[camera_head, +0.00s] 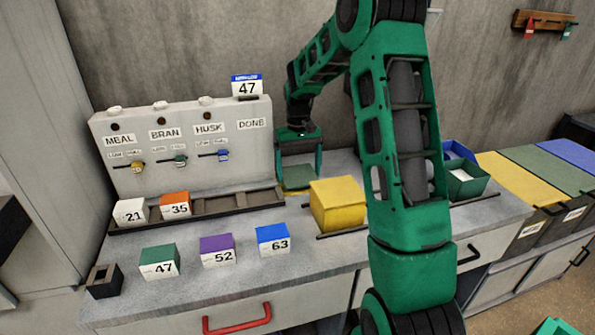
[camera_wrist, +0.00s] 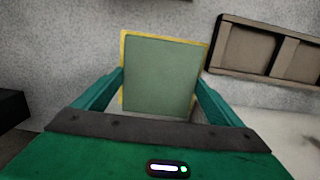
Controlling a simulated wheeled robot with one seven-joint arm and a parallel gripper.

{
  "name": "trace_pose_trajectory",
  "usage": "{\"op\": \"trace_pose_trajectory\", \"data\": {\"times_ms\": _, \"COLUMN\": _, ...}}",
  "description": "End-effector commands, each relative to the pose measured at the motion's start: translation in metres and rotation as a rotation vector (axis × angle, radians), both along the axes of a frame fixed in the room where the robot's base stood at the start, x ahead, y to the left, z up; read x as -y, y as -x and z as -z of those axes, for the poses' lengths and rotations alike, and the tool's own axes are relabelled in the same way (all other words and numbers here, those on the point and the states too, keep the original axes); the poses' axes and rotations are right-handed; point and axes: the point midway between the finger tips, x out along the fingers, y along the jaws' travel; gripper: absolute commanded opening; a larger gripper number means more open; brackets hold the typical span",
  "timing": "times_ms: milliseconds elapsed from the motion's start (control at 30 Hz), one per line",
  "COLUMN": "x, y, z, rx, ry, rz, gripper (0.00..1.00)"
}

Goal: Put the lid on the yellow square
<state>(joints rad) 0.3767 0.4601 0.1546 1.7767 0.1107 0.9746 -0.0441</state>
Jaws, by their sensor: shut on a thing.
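My gripper (camera_head: 298,170) points down over the counter behind the yellow box. In the wrist view my gripper (camera_wrist: 160,80) has one finger on each side of a flat green square lid (camera_wrist: 160,76) and is shut on it. The lid also shows in the head view (camera_head: 296,184), low at the counter. A yellow square (camera_wrist: 123,50) shows as a thin border along the lid's left, top and right edges; the lid hides its middle. I cannot tell whether the lid touches the square or hangs just above it.
A yellow box (camera_head: 337,204) stands close in front of my gripper. A dark slotted rack (camera_head: 235,202) lies to the left, with numbered blocks on it; more numbered blocks stand in front. An open green box (camera_head: 466,182) is at right, partly behind my arm.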

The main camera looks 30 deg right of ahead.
Motion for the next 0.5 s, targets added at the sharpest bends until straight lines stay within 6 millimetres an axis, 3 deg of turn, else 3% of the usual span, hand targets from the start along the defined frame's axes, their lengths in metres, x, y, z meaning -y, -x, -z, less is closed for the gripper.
{"op": "trace_pose_trajectory", "data": {"times_ms": 400, "x": -0.0004, "y": 0.0000, "z": 0.0084, "rx": 0.000, "ry": 0.000, "rz": -0.001, "gripper": 0.61}}
{"op": "trace_pose_trajectory", "data": {"times_ms": 433, "x": -0.0004, "y": 0.0001, "z": 0.0086, "rx": -0.001, "ry": 0.000, "rz": -0.001, "gripper": 0.95}}
{"op": "trace_pose_trajectory", "data": {"times_ms": 500, "x": -0.0005, "y": 0.0000, "z": 0.0085, "rx": -0.001, "ry": 0.000, "rz": -0.001, "gripper": 1.00}}
